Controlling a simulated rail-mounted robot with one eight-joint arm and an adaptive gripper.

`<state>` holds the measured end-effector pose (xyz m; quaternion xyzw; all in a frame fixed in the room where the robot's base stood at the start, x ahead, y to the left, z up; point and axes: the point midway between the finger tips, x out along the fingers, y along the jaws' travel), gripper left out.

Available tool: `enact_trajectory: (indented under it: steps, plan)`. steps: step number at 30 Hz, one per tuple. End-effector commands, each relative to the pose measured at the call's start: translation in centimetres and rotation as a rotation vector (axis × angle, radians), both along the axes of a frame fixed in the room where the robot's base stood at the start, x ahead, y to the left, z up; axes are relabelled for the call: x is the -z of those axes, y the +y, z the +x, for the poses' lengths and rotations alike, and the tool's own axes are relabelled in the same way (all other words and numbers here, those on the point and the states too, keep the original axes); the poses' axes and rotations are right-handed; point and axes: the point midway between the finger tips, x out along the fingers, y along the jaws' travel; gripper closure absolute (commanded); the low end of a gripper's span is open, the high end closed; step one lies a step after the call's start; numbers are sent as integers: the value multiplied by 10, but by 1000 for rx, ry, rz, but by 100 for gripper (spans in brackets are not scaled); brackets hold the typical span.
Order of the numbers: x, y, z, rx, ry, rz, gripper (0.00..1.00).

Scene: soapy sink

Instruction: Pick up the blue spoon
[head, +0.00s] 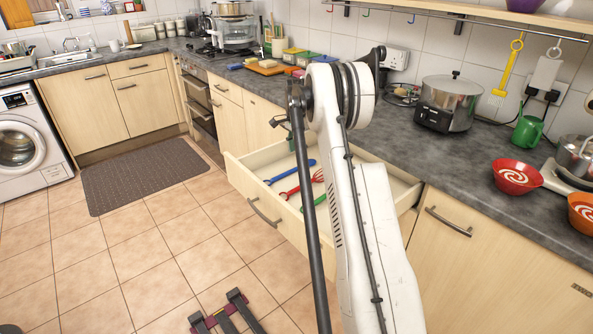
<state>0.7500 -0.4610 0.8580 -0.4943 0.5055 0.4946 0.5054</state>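The blue spoon (290,172) lies in the open drawer (243,186) below the worktop, near the drawer's left end. It slants, with its right end higher in the picture. A red whisk (303,185) lies just right of it, and a green utensil (314,202) lies beyond that, partly behind my arm.
The drawer's front panel and handle (264,212) stick out over the tiled floor. The worktop (400,128) above bears a steel pot cooker (448,102), a green jug (528,131) and a red bowl (517,176).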

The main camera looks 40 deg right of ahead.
Motion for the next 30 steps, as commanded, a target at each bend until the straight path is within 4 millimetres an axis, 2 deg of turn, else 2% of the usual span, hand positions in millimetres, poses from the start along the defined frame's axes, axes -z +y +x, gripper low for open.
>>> enact_trajectory:
  steps: [4,14,22,30]
  plan:
    - [20,0,0,-1,0,0,64]
    - [39,-2,2,-1,0,0,64]
    - [75,-5,4,-1,0,0,64]
    - [80,-4,4,-1,0,0,64]
